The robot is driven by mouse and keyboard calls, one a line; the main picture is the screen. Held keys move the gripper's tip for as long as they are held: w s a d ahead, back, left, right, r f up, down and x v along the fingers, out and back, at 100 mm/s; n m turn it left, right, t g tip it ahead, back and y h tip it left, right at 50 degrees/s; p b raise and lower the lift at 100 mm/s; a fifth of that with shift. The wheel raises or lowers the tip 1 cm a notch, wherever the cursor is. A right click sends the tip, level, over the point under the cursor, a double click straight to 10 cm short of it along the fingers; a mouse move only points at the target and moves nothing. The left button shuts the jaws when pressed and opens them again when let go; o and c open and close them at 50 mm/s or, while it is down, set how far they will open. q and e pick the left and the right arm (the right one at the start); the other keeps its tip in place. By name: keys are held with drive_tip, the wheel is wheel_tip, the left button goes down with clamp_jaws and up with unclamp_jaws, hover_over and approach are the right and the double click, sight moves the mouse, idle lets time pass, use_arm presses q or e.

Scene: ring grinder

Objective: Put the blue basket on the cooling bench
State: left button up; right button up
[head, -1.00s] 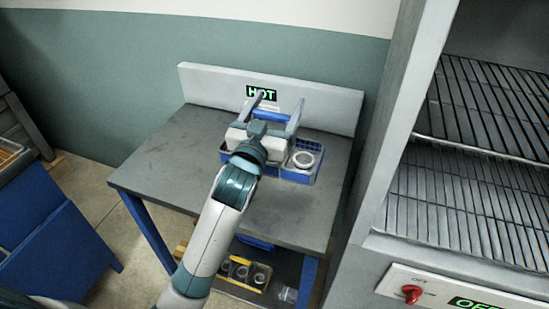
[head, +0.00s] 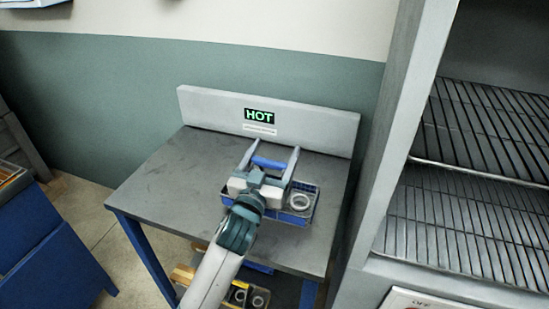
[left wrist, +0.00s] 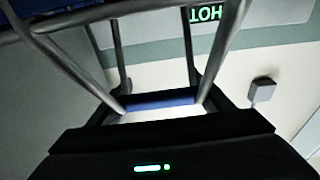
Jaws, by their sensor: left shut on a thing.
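The blue basket (head: 297,218) is over the grey top of the cooling bench (head: 165,185), which carries a green HOT sign. Pale metal rings show in it. I cannot tell whether its base touches the top. My left gripper (head: 268,168) is above the basket, shut on its blue handle bar (head: 265,162). In the left wrist view the handle bar (left wrist: 160,98) lies across between the dark fingers, with metal rods beside it. My arm and gripper hide the basket's left part. My right gripper does not show.
A rack with wire shelves (head: 470,205) stands close on the right. A blue cabinet (head: 50,265) is at the lower left. Dark parts with rings (head: 250,296) show beneath the bench. The left part of the bench top is clear.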

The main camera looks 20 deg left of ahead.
use_arm(q)
drive_tip(key=shift+f, duration=1)
drive_tip(key=o, duration=1.7)
